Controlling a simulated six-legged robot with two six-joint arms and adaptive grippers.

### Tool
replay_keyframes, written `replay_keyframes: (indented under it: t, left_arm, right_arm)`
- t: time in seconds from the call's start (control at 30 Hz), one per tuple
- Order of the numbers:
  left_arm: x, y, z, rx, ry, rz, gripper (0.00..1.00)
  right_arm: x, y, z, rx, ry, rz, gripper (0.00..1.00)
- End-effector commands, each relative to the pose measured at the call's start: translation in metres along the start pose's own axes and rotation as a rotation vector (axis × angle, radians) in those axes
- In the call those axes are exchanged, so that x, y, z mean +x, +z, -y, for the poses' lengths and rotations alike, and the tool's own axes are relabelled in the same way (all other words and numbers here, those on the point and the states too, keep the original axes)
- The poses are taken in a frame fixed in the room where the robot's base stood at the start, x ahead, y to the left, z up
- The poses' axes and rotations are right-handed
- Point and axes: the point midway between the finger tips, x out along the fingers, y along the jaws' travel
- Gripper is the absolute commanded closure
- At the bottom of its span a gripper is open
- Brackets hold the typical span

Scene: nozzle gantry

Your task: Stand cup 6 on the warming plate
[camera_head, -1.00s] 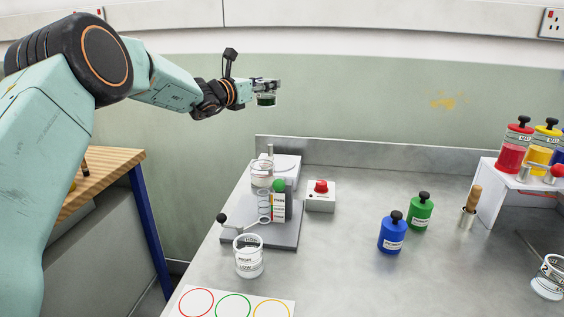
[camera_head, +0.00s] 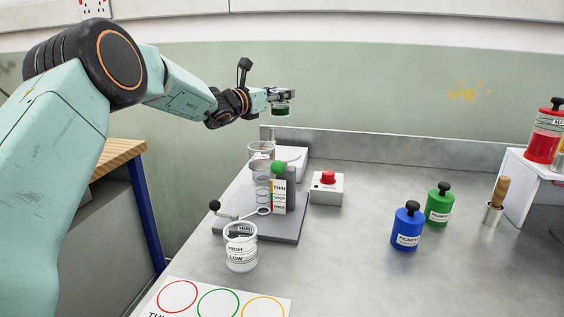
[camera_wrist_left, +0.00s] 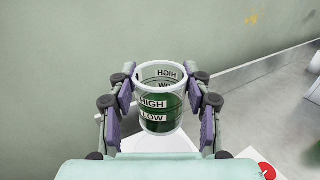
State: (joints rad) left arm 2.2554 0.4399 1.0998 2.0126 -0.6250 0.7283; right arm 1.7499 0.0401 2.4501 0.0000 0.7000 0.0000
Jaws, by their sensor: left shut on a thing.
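My left gripper (camera_head: 280,102) is shut on a clear cup (camera_head: 281,110) with green liquid, held upright in the air above the back of the bench. In the left wrist view the cup (camera_wrist_left: 159,103) sits between both finger pads and shows HIGH and LOW marks; no number is readable. A white flat-topped unit (camera_head: 296,157), apparently the warming plate, is on the bench below the held cup, partly hidden by the stand in front. My right gripper is not in view.
A grey-based stand (camera_head: 285,227) with a clear vessel, rings and green knob is in front of the white unit. A red-button box (camera_head: 327,188) is to its right. An empty cup (camera_head: 240,250), blue bottle (camera_head: 406,230) and green bottle (camera_head: 439,205) stand nearer.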

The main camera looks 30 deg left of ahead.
Motion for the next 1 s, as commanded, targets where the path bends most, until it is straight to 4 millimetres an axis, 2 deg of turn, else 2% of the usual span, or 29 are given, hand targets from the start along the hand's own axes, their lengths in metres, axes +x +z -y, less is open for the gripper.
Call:
replay_keyframes:
  t: [0.03,0.27,0.5,0.7,0.9,1.0]
  left_arm:
    - [0.0,-0.008,0.0,0.001,0.0,0.001,0.83]
    - [0.001,-0.018,0.001,0.001,-0.001,0.0,0.83]
    - [0.002,-0.055,0.0,-0.001,-0.001,-0.001,0.83]
    - [0.003,-0.072,0.0,0.001,-0.001,0.0,0.83]
    - [0.003,-0.105,0.0,0.0,0.0,-0.002,0.83]
    - [0.003,-0.113,0.0,0.001,-0.001,0.0,0.83]
  right_arm:
    - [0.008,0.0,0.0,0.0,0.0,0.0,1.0]
    - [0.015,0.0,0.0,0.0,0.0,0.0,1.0]
    - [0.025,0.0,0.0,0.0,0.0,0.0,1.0]
    - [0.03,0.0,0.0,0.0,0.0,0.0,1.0]
    - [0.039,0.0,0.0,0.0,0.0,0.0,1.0]
    - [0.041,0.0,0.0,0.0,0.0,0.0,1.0]
